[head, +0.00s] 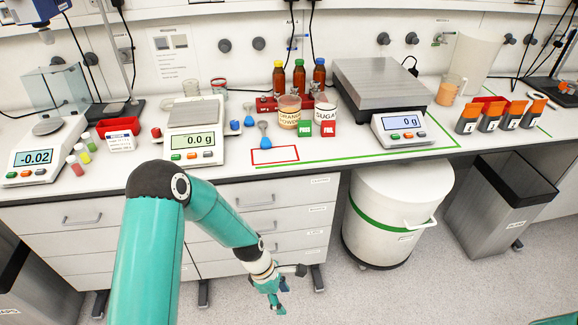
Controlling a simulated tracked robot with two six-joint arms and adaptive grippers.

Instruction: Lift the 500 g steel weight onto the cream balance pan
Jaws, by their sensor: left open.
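The cream balance (198,157) stands on the bench left of centre, its display reading 0.0 g. Its flat pan (194,111) looks bare. I cannot make out the 500 g steel weight for certain; a small greyish cylinder (191,88) stands behind the pan, too small to identify. My left gripper (276,298) is open and appears empty. It hangs low in front of the drawers, below the bench top and to the right of the cream balance. My right gripper is not in view.
A glass-shielded balance (33,160) stands left and a large grey scale (387,85) right. Blue-topped scoops (264,130), jars (289,112) and brown bottles (279,78) stand between. A red-outlined rectangle (275,156) on the bench is empty. A white bin (395,210) stands below.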

